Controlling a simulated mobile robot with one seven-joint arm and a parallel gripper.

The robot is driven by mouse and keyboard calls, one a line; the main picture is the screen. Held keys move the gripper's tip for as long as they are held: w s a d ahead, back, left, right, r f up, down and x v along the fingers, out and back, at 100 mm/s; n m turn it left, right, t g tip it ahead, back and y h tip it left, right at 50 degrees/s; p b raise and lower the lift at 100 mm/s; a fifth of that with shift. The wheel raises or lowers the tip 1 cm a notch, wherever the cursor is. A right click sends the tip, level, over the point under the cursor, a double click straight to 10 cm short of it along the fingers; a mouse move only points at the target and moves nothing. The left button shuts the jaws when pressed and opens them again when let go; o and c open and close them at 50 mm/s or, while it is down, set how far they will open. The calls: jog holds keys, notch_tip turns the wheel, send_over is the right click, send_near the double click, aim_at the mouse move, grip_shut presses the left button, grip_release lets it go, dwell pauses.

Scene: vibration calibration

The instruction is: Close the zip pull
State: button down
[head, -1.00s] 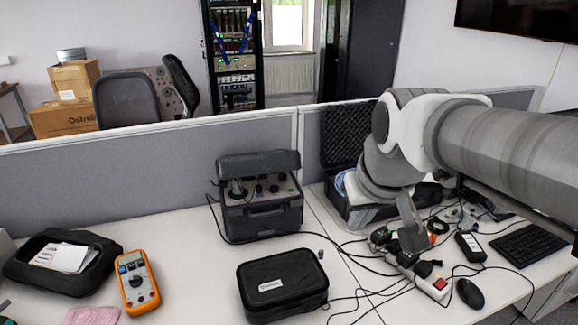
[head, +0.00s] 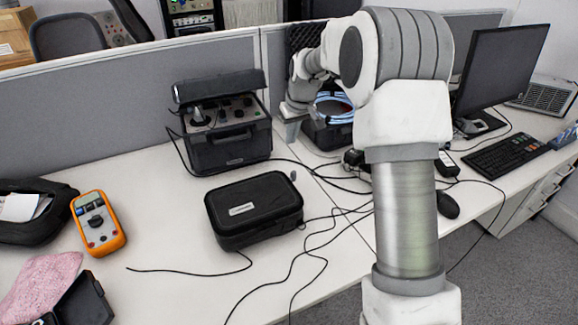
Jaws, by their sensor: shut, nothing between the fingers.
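A black soft case (head: 254,226) with a white label lies on the desk with its lid down. A small grey tab (head: 293,176), probably the zip pull, stands at its back right corner. Whether the zip beside it is open is too small to tell. My gripper (head: 291,133) is shut and empty, fingers pointing down. In the picture it is above and behind the tab, apart from it, between the instrument box and the open foam-lined case.
The black instrument box (head: 225,140) stands left of my gripper, and the open case (head: 330,133) with blue cable is to its right. Cables cross the desk right of the black soft case. An orange multimeter (head: 97,222) and pink cloth (head: 42,284) lie left.

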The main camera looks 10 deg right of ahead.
aim_at(292, 177)
notch_tip(292, 177, down, 11)
jog(key=b, duration=0.2)
jog(key=shift+d, duration=0.15)
dwell(0.5)
dwell(0.4)
